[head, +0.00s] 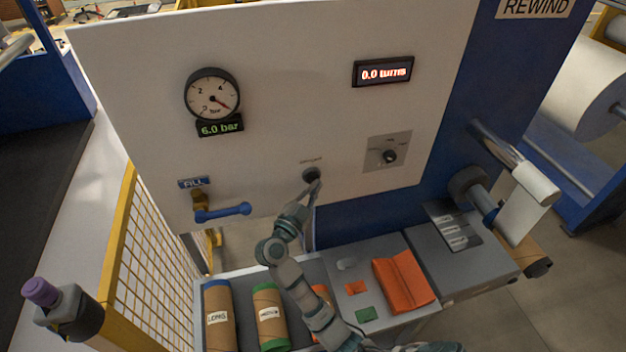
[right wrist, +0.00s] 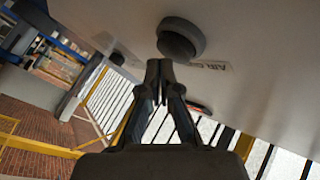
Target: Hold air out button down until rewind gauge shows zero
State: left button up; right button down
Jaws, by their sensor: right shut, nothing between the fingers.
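The round pressure gauge (head: 212,96) is on the upper left of the white panel, its red needle pointing to the lower right. The display (head: 220,125) under it reads 6.0 bar. The dark round air out button (head: 311,174) is low in the middle of the panel; it also shows large in the right wrist view (right wrist: 181,38), beside a label starting "AIR". My right gripper (head: 314,186) is shut and empty, its tips close below the button. In the right wrist view its fingertips (right wrist: 159,68) are beside the button's lower edge; I cannot tell whether they touch. My left gripper is not in view.
A blue-handled FILL valve (head: 223,213) is left of the button. A rotary switch (head: 389,156) and a 0.0 turns display (head: 383,71) are to its right. Cardboard cores (head: 268,318) and an orange cloth (head: 403,281) lie below. A yellow mesh guard (head: 150,262) stands left.

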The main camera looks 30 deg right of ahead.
jog(key=shift+w+d+p, duration=0.1)
jog(key=shift+w+p, duration=0.2)
jog(key=shift+w, duration=0.25)
dwell(3.1)
jog(key=shift+s, duration=0.1)
jog(key=shift+s+p, duration=0.85)
jog(key=s+p, duration=0.1)
jog(key=s+a+p, duration=0.1)
jog(key=s, duration=0.1)
jog(key=s+p, duration=0.1)
jog(key=s, duration=0.1)
jog(key=shift+a, duration=0.3)
